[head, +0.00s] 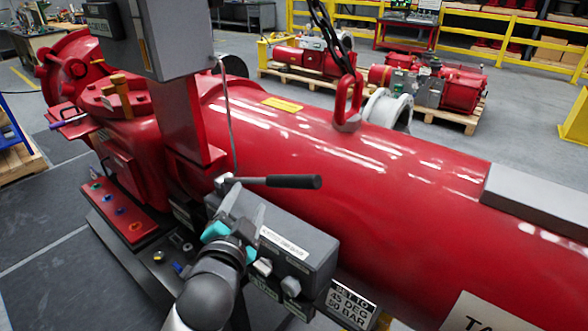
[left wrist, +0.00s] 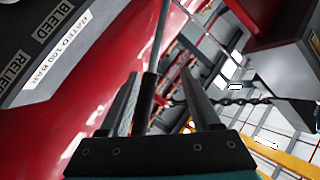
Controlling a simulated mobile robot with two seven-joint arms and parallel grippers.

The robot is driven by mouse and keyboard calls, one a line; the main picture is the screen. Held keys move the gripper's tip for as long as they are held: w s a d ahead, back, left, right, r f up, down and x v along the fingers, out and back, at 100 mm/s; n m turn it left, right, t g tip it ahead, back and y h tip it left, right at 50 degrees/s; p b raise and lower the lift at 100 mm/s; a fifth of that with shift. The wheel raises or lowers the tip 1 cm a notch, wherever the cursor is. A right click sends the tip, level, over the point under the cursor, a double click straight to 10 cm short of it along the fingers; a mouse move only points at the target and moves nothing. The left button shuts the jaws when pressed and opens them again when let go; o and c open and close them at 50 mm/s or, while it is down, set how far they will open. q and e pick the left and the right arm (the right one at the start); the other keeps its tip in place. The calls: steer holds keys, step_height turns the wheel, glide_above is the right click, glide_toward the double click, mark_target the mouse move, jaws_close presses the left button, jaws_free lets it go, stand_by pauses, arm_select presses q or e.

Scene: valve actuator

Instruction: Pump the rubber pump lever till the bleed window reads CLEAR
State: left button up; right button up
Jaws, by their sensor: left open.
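The pump lever (head: 290,182) has a black rubber grip and lies roughly level above the grey pump block (head: 300,238), beside the red cylinder. My left gripper (head: 240,207), with teal parts, is at the block's left end, below the lever. In the left wrist view the black lever grip (left wrist: 146,100) and its thin rod show between the open fingers (left wrist: 160,105), nearer the left finger. I cannot tell whether they touch. A BLEED label (left wrist: 53,20) shows at the upper left of that view. The bleed window's reading cannot be made out. My right gripper is not in view.
The big red cylinder (head: 370,165) fills the middle, with a red lifting eye (head: 348,100) and chain on top. A grey box (head: 170,35) on a red post stands at the left. A panel with coloured knobs (head: 115,210) sits low left. Grey floor lies beyond.

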arm_select(q)
steer(key=d+r+m+t+h, duration=0.2)
steer(key=d+r+m+h, duration=0.5)
steer(key=r, duration=0.4)
steer(key=d+r+m+t+h, duration=0.2)
steer(key=d+r+m+h, duration=0.35)
steer(key=r+m, duration=0.4)
steer(key=s+d+r+m+g+h, duration=0.1)
steer(key=s+d+m+g+h, duration=0.4)
steer(key=m+g, duration=0.65)
steer(key=s+d+r+m+g+h, duration=0.25)
steer(key=d+m+g, duration=0.6)
steer(key=m, duration=0.55)
steer(key=m+t+y, duration=0.2)
steer(key=m+y, duration=0.6)
steer(key=y, duration=1.2)
glide_toward(293, 176)
steer(key=p+x, duration=0.1)
steer(key=x, duration=1)
steer(key=shift+f+p, duration=0.1)
steer(key=shift+p, duration=0.3)
